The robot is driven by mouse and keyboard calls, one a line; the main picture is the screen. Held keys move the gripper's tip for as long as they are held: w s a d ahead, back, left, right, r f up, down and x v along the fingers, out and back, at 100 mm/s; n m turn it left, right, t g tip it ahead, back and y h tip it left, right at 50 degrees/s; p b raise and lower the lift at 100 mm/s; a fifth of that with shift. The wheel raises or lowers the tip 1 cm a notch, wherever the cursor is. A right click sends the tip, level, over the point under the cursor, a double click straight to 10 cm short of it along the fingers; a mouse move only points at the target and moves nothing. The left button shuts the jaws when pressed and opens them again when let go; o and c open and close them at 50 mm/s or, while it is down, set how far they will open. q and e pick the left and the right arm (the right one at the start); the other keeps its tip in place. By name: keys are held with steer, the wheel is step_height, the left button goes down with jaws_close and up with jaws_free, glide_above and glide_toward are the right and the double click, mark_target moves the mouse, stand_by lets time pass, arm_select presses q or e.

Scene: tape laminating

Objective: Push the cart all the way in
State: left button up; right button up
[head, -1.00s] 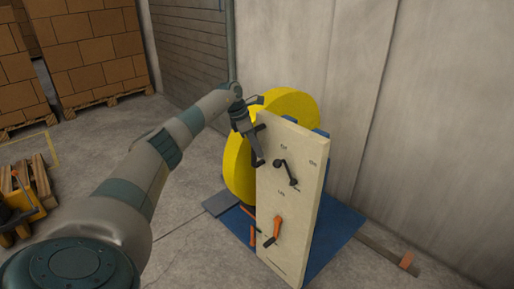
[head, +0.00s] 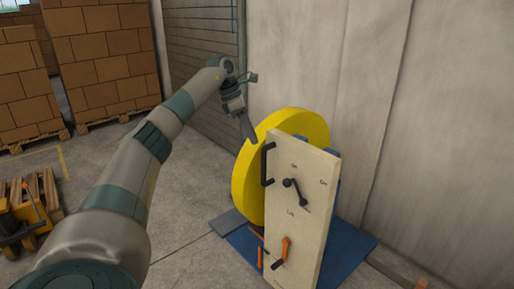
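The cart is likely the unit with a tall cream panel (head: 300,225), a large yellow disc (head: 252,188) behind it and a blue base (head: 345,247) on the floor. A black vertical handle (head: 266,164) is on the panel's upper left edge. A black lever (head: 293,193) and an orange lever (head: 281,252) are on its face. My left gripper (head: 249,129) is above and left of the handle, apart from it and with nothing visible in it. Its fingers overlap in this view, so their opening is unclear. My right gripper is out of view.
A grey concrete wall (head: 310,65) stands close behind the unit. Stacked cardboard boxes (head: 110,50) on pallets are at the back left. A yellow pallet jack (head: 20,222) with wood is at the left edge. The floor in front of the unit is clear.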

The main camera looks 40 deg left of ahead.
arm_select(q)
steer(key=shift+v, duration=1.35)
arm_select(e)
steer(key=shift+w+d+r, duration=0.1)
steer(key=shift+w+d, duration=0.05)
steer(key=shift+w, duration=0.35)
